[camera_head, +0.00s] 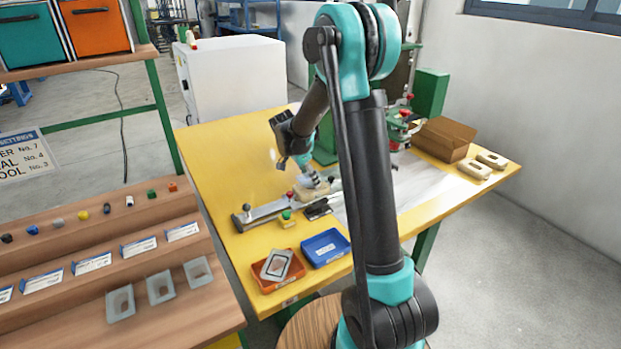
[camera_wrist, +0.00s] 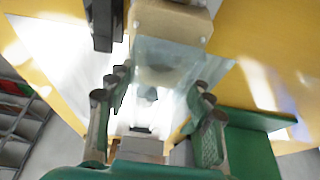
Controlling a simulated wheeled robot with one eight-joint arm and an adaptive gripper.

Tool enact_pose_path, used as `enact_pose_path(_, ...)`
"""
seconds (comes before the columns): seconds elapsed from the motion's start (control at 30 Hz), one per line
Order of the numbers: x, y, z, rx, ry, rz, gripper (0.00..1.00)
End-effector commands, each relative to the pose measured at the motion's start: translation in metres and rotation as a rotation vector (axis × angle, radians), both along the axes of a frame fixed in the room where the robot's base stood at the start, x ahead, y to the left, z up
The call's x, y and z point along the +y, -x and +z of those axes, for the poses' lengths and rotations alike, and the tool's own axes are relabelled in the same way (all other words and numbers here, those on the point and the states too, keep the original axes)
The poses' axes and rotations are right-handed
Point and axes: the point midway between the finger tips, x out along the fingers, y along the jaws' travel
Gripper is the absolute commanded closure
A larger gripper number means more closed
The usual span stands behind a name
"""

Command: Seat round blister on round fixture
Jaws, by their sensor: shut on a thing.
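My gripper (camera_head: 312,180) is low over the yellow table, at a beige block on the metal slide. In the wrist view my gripper (camera_wrist: 160,88) has its fingers on either side of a clear, see-through plastic piece, which looks like the blister (camera_wrist: 182,54). A beige block (camera_wrist: 172,20), likely the fixture, lies just beyond it and partly behind the clear plastic. I cannot tell whether the blister touches it or is level. The block's round shape is not clear. In the head view the blister is too small and hidden to make out.
The metal slide (camera_head: 262,213) with knobs runs left of the gripper. An orange tray (camera_head: 266,286) and blue tray (camera_head: 340,255) stand in front. Two beige fixtures (camera_head: 474,169) and a cardboard box (camera_head: 440,142) are at right. A green machine (camera_head: 430,92) stands behind.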

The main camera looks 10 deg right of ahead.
Motion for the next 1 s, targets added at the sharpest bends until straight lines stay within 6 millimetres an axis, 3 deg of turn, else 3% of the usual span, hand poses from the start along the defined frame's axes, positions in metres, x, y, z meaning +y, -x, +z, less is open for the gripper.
enact_pose_path(1.0, 0.000, 0.000, -0.011, 0.000, 0.000, 0.000, 0.60)
